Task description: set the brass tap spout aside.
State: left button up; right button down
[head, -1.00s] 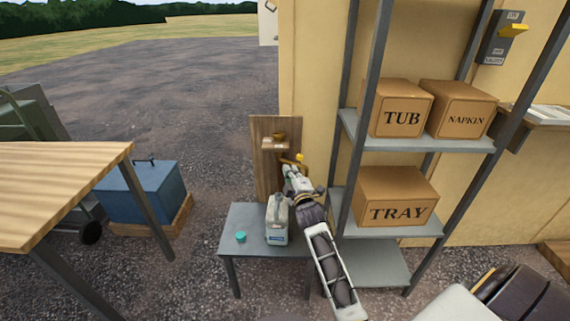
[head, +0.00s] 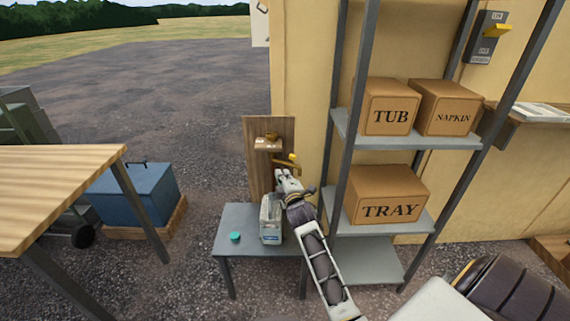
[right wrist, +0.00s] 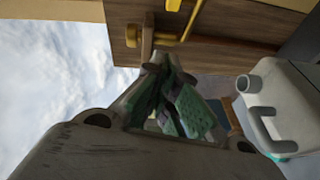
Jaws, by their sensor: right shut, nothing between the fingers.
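A brass tap fitting (head: 289,160) is at the right edge of an upright wooden board (head: 257,180). A smaller brass piece (head: 272,136) rests on a little wooden ledge on that board. I cannot tell for sure which is the spout. My right gripper (head: 281,174) is shut and empty, just below the tap fitting. In the right wrist view its green-padded fingers (right wrist: 166,66) come close together below brass parts (right wrist: 166,38) by the board; whether they touch is unclear. My left gripper is not in view.
A pale jug (head: 270,220) and a teal cap (head: 235,237) are on the grey low table (head: 225,247), under my right arm. A metal shelf (head: 400,142) with labelled boxes stands at right. A blue box (head: 135,193) and a wooden table (head: 60,190) are at left.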

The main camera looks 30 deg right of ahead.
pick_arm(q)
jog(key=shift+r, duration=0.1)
pick_arm(e)
jog(key=shift+w, duration=0.15)
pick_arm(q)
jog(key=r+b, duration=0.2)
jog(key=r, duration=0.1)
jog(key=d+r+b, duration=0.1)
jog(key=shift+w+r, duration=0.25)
pick_arm(e)
jog(key=w+d+f, duration=0.1)
jog(key=w+d, duration=0.5)
jog(key=w, duration=0.3)
jog(key=shift+d+f, duration=0.15)
jog(key=shift+d, duration=0.25)
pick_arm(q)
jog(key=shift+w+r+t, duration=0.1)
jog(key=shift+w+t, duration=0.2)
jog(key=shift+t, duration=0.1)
pick_arm(e)
jog(key=shift+d, duration=0.15)
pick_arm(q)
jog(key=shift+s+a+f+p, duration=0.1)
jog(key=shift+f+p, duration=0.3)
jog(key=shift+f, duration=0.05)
pick_arm(e)
jog(key=shift+d, duration=0.15)
